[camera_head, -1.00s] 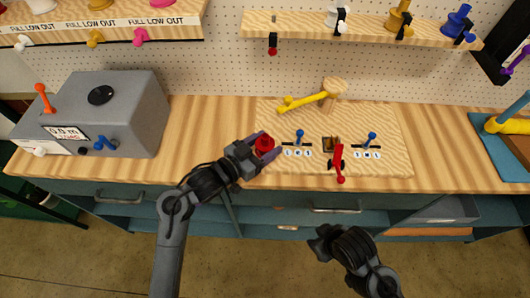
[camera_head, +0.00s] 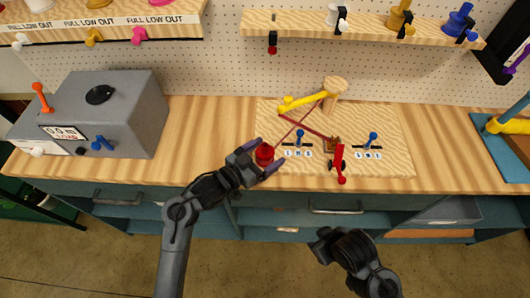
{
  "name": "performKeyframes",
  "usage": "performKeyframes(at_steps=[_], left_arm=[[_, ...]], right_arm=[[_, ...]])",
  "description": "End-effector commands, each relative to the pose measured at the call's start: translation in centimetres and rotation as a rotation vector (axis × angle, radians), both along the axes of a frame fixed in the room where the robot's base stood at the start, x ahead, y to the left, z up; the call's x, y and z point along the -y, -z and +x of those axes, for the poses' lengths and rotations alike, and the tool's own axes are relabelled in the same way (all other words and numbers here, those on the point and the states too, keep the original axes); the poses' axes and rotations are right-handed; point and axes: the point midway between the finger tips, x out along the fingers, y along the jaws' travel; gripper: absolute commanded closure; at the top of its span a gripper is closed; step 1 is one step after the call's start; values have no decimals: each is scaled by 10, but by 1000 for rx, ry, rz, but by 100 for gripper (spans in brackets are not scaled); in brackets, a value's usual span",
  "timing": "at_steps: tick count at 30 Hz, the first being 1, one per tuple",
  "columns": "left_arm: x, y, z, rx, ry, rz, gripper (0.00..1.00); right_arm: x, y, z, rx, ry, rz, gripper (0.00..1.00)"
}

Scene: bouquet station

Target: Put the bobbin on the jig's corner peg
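The red bobbin (camera_head: 264,155) stands at the front left corner of the wooden jig board (camera_head: 385,125). My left gripper (camera_head: 262,157) is open, with its purple-tipped fingers spread on either side of the bobbin. The corner peg is not visible; I cannot tell whether the bobbin sits on it. A thin dark red ribbon (camera_head: 308,125) crosses the jig in two strands, near the yellow lever (camera_head: 302,102) and the small brown block (camera_head: 332,145). My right gripper (camera_head: 325,240) is in front of the bench, away from the jig; its fingers are unclear.
Two small blue levers (camera_head: 299,139) (camera_head: 372,138) and a red lever (camera_head: 339,163) stand on the jig. A round wooden post (camera_head: 335,87) is at its back. A grey machine box (camera_head: 110,110) stands on the left. The bench between box and jig (camera_head: 205,130) is clear.

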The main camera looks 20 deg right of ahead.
Motion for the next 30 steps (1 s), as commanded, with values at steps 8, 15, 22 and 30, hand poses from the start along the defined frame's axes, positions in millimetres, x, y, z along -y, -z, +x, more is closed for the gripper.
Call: performKeyframes(at_steps=[8,15,22,30], left_arm=[[0,-1,0,0,0,0,13],[-17,-7,-5,2,-2,1,13],[-56,-13,-21,1,-2,4,13],[-95,-18,-36,0,-1,2,13]], right_arm=[[-1,0,0,0,1,2,57],[-2,-6,0,0,5,8,57],[-2,-13,0,0,6,9,57],[-2,-19,0,0,6,9,57]])
